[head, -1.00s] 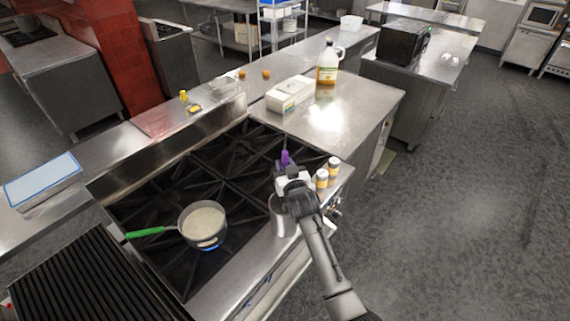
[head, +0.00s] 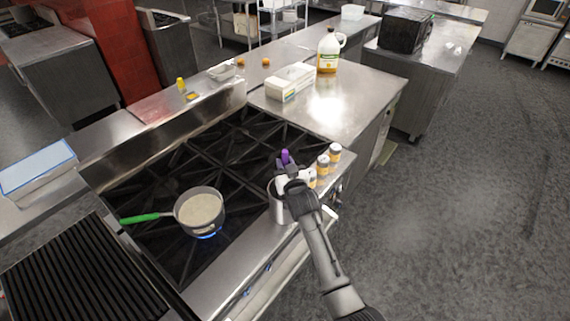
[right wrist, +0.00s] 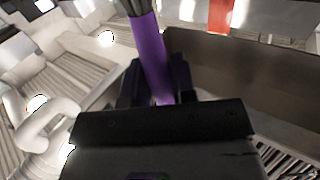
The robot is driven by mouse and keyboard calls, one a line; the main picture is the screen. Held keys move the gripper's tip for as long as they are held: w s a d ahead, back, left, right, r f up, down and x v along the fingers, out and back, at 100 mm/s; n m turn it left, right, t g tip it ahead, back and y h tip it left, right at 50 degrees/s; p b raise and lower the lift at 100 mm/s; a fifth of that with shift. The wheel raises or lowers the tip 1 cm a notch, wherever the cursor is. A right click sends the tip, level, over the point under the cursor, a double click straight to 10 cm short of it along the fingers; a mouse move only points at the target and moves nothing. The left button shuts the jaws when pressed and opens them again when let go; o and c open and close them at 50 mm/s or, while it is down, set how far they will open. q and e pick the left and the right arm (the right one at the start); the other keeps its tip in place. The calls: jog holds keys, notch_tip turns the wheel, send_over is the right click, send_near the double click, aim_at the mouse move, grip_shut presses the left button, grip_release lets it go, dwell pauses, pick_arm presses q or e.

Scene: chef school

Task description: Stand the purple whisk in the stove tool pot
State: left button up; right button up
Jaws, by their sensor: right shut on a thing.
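My right gripper (head: 285,172) is shut on the purple whisk (head: 285,156). In the head view only the whisk's purple upper end shows above the gripper. In the right wrist view the purple handle (right wrist: 150,60) rises between the fingers, slightly tilted. The stove tool pot (head: 279,208) is a metal cylinder on the stove's front right edge, directly below and partly behind the gripper. The whisk's lower part is hidden, so I cannot tell how far it is inside the pot. My left gripper is not in view.
Several small spice jars (head: 323,164) stand just right of the gripper. A saucepan (head: 199,211) with pale liquid sits over a blue flame, its green handle pointing left. A white box (head: 290,82) and a jug (head: 328,52) stand on the counter behind.

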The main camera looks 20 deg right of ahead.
dwell(0.3)
jog(key=o, duration=1)
jog(key=shift+s, duration=0.4)
jog(key=s, duration=1.3)
jog(key=shift+a, duration=0.3)
